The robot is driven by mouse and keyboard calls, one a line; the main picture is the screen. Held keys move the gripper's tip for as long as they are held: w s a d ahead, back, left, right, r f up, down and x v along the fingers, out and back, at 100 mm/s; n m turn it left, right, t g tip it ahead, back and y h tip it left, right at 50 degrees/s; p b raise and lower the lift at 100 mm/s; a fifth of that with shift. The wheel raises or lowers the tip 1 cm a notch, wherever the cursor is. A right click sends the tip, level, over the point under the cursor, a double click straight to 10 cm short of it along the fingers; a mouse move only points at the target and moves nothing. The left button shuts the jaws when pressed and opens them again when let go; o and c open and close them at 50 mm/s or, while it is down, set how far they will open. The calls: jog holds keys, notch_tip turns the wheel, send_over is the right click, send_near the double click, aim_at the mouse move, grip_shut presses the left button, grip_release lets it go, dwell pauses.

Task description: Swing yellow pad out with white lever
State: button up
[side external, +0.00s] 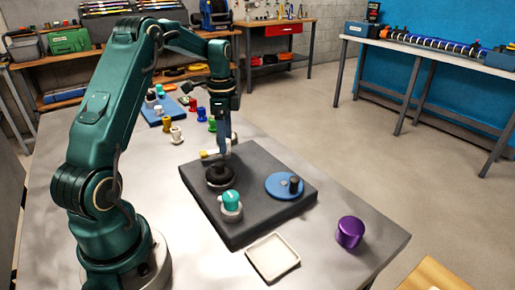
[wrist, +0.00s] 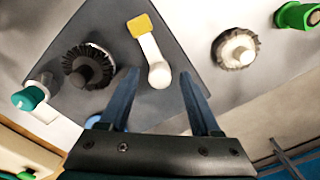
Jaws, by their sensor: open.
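The white lever (wrist: 151,52) has a yellow pad (wrist: 140,25) on its far end and a rounded knob at its near end, over the dark platform (wrist: 190,40). In the wrist view my gripper (wrist: 158,74) is open, with the lever's knob end between its fingertips and a gap on each side; I cannot tell whether they are level with it. In the side view the yellow pad (side external: 209,154) shows just left of my gripper (side external: 224,153), at the platform's back edge, and the lever is mostly hidden.
A black brush (side external: 220,176), a teal-topped piece (side external: 231,203) and a blue disc with a dark peg (side external: 283,187) sit on the platform. A white brush (wrist: 236,47) stands beside it. A white tray (side external: 273,257) and purple cylinder (side external: 350,232) are in front.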

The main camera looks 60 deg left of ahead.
jog(key=shift+r, duration=0.1)
jog(key=shift+r, duration=2.5)
